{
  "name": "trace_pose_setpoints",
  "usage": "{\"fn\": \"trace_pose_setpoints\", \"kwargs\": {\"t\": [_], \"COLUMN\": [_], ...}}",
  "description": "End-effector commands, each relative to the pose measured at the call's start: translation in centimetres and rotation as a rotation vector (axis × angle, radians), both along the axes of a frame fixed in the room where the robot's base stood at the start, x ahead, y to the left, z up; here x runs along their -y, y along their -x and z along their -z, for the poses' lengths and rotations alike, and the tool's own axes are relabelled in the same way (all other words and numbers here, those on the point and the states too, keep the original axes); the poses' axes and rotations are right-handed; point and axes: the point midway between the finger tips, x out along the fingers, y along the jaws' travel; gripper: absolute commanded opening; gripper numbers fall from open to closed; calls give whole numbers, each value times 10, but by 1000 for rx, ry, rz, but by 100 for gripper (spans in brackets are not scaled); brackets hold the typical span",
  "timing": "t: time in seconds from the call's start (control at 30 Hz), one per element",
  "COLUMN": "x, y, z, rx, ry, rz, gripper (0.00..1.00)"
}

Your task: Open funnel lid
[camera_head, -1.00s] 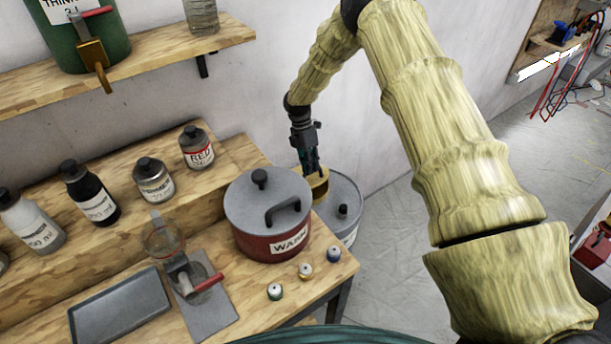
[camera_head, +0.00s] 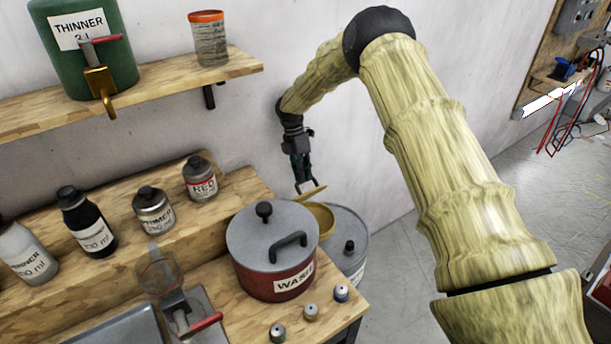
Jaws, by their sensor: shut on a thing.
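The yellow funnel (camera_head: 324,218) sits on the grey drum behind the WASH pot, with its lower part partly hidden by the pot. My gripper (camera_head: 304,188) points down from above at the lid. Its fingers are shut on the lid; the exact contact is small in this view.
The grey drum (camera_head: 361,245) has a black knob on top. The red WASH pot (camera_head: 268,281) with a grey lid stands close to its left. A wooden shelf (camera_head: 160,88) juts out at upper left. The wall is close behind.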

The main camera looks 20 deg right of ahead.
Motion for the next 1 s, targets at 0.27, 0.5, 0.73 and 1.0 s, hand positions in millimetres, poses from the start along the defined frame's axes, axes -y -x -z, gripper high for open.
{"fn": "trace_pose_setpoints", "kwargs": {"t": [0.27, 0.5, 0.73, 1.0], "x": [-7, -7, -1, 1], "y": [7, 7, 6, 5], "z": [21, 21, 16, 11], "rx": [-12, -14, -11, -8], "ry": [-6, -8, -6, -4], "rz": [-3, -4, 2, 3], "gripper": [0, 31, 34, 34]}}
